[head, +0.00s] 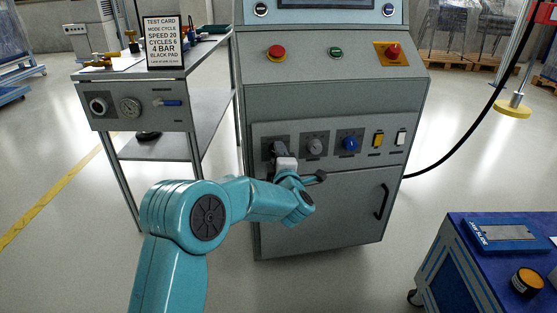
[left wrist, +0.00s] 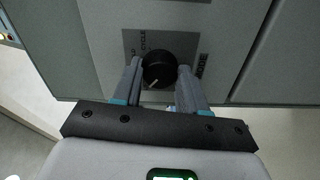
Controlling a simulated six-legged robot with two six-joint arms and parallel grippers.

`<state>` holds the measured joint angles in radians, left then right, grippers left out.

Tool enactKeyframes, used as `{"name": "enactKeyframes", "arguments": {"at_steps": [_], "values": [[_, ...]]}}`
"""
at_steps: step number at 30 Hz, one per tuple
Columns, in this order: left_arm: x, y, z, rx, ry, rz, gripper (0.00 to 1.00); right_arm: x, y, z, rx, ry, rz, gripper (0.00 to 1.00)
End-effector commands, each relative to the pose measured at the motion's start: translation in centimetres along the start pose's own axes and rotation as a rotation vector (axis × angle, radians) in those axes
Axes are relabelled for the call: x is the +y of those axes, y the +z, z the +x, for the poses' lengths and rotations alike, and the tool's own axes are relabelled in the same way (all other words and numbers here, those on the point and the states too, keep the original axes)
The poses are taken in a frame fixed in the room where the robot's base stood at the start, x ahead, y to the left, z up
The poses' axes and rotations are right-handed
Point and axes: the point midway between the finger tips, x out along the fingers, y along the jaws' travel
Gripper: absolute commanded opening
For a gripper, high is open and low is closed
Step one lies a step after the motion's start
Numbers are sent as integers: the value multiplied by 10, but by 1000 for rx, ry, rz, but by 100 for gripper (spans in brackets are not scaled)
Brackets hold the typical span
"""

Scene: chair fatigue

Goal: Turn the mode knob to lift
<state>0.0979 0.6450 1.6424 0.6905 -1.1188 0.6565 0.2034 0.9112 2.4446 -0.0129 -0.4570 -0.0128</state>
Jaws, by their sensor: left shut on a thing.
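The mode knob (left wrist: 157,69) is a round black knob with a pale pointer line, on a dark plate of the grey cabinet front. In the left wrist view the line points down and to the left. The word CYCLE is above the knob and MODE is to its right; another small label is partly hidden by a finger. My left gripper (left wrist: 158,75) has one finger on each side of the knob and is shut on it. In the head view the left gripper (head: 280,150) covers most of this knob. My right gripper is not in view.
To the right on the panel are a grey knob (head: 315,146), a blue knob (head: 350,143), a yellow switch (head: 378,140) and a white switch (head: 401,138). Red buttons are above. A test card (head: 164,43) stands on the left bench. A blue cart (head: 470,265) is at lower right.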

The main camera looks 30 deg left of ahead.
Motion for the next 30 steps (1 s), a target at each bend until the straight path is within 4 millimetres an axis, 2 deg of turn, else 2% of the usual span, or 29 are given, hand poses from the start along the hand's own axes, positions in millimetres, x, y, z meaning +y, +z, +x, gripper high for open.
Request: {"name": "enactKeyframes", "arguments": {"at_steps": [12, 26, 27, 29, 30], "values": [[0, 0, 0, -2, -1, -143, 12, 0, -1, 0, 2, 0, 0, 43], [0, 0, 0, -1, 0, -155, 12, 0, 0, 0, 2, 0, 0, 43], [0, 0, 0, -1, 0, -154, 48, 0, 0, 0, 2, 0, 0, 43], [0, 0, 0, -1, 0, -154, 67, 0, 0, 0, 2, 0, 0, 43], [0, 0, 0, -1, 0, -154, 67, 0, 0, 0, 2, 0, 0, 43]]}}
